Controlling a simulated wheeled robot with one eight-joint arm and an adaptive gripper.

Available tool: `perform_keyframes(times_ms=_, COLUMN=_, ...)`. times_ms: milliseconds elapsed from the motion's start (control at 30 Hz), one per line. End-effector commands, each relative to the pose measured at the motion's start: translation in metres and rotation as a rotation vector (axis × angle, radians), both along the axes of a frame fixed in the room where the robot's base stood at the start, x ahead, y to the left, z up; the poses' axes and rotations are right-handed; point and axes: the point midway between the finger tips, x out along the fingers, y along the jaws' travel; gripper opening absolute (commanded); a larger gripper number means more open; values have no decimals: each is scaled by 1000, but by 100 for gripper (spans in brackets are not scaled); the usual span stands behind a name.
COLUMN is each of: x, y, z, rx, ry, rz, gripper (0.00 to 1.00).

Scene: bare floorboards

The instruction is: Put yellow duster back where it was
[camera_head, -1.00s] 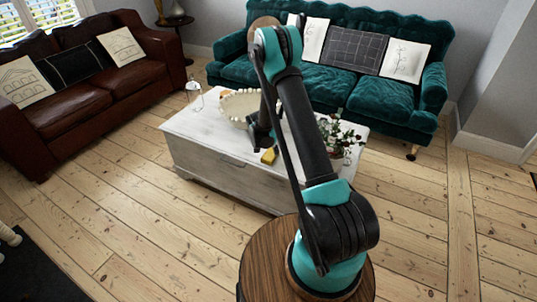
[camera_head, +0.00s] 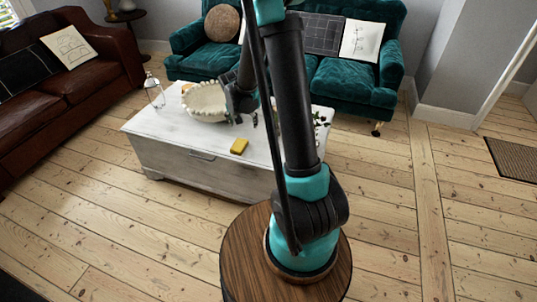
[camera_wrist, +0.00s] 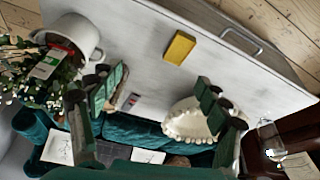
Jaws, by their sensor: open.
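The yellow duster (camera_head: 239,146) is a small yellow block lying on the white chest-like table, near its front edge. It also shows in the wrist view (camera_wrist: 180,47), on the table top near the drawer-handle side. My gripper (camera_head: 239,108) is behind and above the duster, apart from it. In the wrist view my gripper (camera_wrist: 160,97) has its two fingers spread wide, with nothing held between them. The duster lies outside the gap between the fingers.
The white table (camera_head: 175,146) also holds a cream scalloped bowl (camera_head: 203,103), a clear glass bottle (camera_head: 154,92) and a potted plant (camera_wrist: 62,65). A teal sofa (camera_head: 350,82) stands behind, a brown leather sofa (camera_head: 75,85) at left. The floorboards right of the table are clear.

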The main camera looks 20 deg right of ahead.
Motion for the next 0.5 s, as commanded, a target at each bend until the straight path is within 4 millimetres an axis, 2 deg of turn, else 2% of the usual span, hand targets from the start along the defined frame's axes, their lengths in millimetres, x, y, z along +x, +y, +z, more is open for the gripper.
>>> perform_keyframes(times_ms=33, x=-18, y=-5, z=13, rx=1, ry=2, rz=21, gripper=77)
perform_keyframes(times_ms=200, x=-70, y=-17, z=45, rx=6, ry=6, rz=104, gripper=77)
perform_keyframes(times_ms=333, x=-113, y=-24, z=61, rx=9, ry=6, rz=167, gripper=77)
perform_keyframes(times_ms=500, x=-170, y=-30, z=72, rx=10, ry=1, rz=251, gripper=77)
